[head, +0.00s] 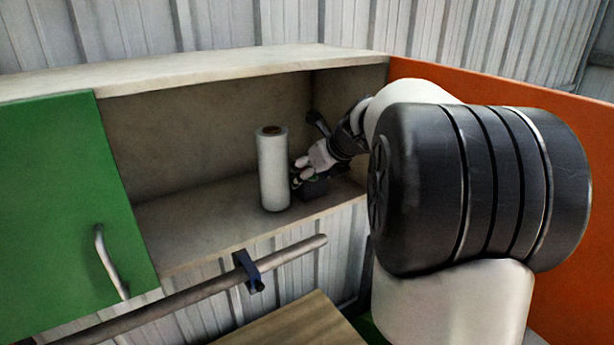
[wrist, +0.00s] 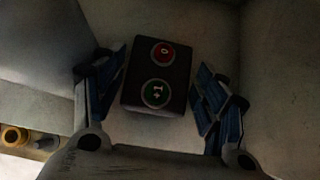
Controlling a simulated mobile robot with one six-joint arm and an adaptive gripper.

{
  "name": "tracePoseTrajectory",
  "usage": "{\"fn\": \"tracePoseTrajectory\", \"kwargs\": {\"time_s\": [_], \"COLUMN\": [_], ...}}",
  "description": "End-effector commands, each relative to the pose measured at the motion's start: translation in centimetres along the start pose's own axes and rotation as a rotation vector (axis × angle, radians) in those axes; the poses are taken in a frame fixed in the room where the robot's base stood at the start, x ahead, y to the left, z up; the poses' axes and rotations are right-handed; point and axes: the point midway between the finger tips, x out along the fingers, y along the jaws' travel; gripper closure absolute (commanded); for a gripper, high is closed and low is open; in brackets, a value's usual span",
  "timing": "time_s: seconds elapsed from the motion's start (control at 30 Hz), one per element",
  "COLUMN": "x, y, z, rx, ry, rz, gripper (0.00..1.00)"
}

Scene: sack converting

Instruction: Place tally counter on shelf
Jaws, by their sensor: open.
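The tally counter (wrist: 158,79) is a small black box with a red "0" button and a green "+1" button. In the wrist view it lies between my gripper's two blue-padded fingers, with a gap on either side. In the head view the dark counter (head: 316,188) sits on the shelf (head: 205,225), right of a white roll. My gripper (head: 307,170) is inside the shelf, just above the counter, and its open fingers (wrist: 161,82) straddle it in the wrist view. My arm hides the shelf's right end.
A white upright roll (head: 272,172) stands close to the left of my gripper. A green door (head: 60,200) is at the left and an orange panel (head: 560,120) at the right. A rail (head: 200,290) with a blue clamp runs below. The shelf's left part is clear.

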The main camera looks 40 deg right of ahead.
Motion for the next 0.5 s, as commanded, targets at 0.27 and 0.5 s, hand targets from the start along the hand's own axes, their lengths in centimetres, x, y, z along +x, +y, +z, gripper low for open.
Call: {"fn": "tracePoseTrajectory", "kwargs": {"time_s": [0.27, 0.5], "x": [-6.2, -9.2], "y": [-0.1, 0.0], "z": [0.1, 0.0], "rx": [0.0, 0.0], "ry": [-0.003, -0.001], "rz": [-0.005, -0.002], "gripper": [0.34, 0.34]}}
